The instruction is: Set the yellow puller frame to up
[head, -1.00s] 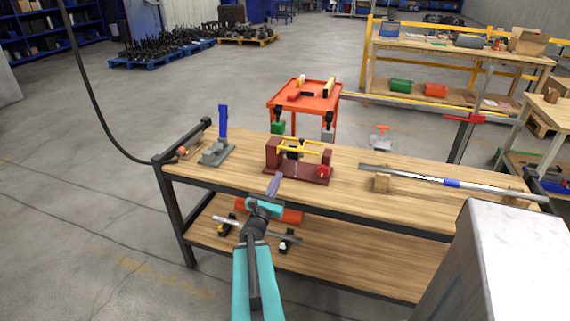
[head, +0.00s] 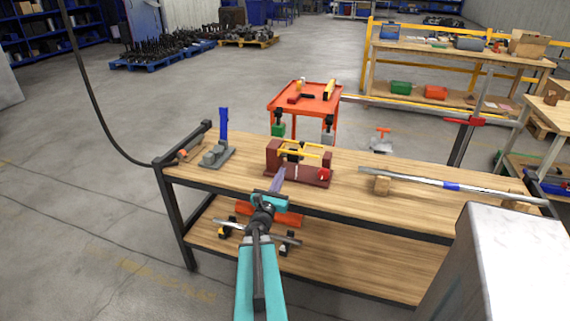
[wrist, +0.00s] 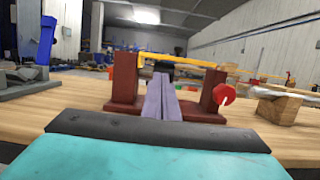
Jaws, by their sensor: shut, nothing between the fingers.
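The yellow puller frame (head: 313,155) lies roughly level across the top of a dark red stand (head: 303,176) on the workbench. In the wrist view the yellow puller frame (wrist: 181,60) spans between two dark red uprights (wrist: 126,85), with a dark part under its middle. A red round knob (wrist: 224,94) sits on the right upright. My gripper (head: 280,176) is in front of the stand, its fingers pointing at it. In the wrist view my gripper (wrist: 161,85) is shut and empty, and its fingers hide the middle of the stand. I cannot tell whether the fingertips touch anything.
A grey fixture with a blue upright lever (head: 223,123) stands left on the bench (head: 350,195). A long metal bar (head: 440,183) rests on wooden blocks at right. An orange cart (head: 303,99) stands behind the bench. A pale metal box (head: 520,265) fills the lower right.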

